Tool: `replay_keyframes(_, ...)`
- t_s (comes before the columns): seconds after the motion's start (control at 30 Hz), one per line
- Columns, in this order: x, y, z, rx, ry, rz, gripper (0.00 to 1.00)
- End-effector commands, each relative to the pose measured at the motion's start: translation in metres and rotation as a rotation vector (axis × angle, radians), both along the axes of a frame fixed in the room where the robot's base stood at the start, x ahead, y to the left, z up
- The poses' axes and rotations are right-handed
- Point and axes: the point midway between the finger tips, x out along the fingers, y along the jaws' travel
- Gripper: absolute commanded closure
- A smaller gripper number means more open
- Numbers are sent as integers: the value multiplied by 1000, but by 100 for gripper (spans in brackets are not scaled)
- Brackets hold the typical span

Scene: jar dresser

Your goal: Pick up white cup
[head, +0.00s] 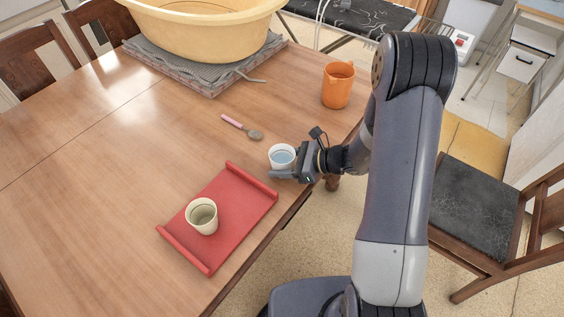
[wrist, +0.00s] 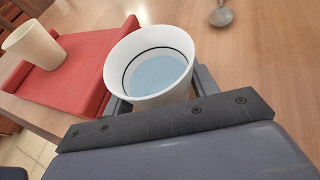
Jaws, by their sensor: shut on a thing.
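The white cup (head: 281,154) is near the table's right edge, just right of the red tray. In the wrist view the white cup (wrist: 150,62) is upright, with a dark ring and a pale blue inside. My gripper (head: 285,172) is shut on the white cup, one finger on each side of it. The gripper body (wrist: 165,125) hides the lower part of the cup, so I cannot tell whether it touches the table.
A red tray (head: 233,193) holds a cream cup (head: 202,216). A pink-handled spoon (head: 241,127) lies behind the white cup. An orange mug (head: 338,85) stands at the back right, and a large yellow basin (head: 205,32) is at the back. The table's left part is clear.

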Motion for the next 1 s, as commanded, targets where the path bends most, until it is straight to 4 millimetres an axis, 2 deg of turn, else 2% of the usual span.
replay_keyframes(0.23,0,0,1,1,-1,0,70)
replay_keyframes(0.37,0,0,8,0,-3,0,70)
replay_keyframes(0.8,0,0,80,0,-5,1,70)
replay_keyframes(1.0,0,0,98,1,-1,0,70)
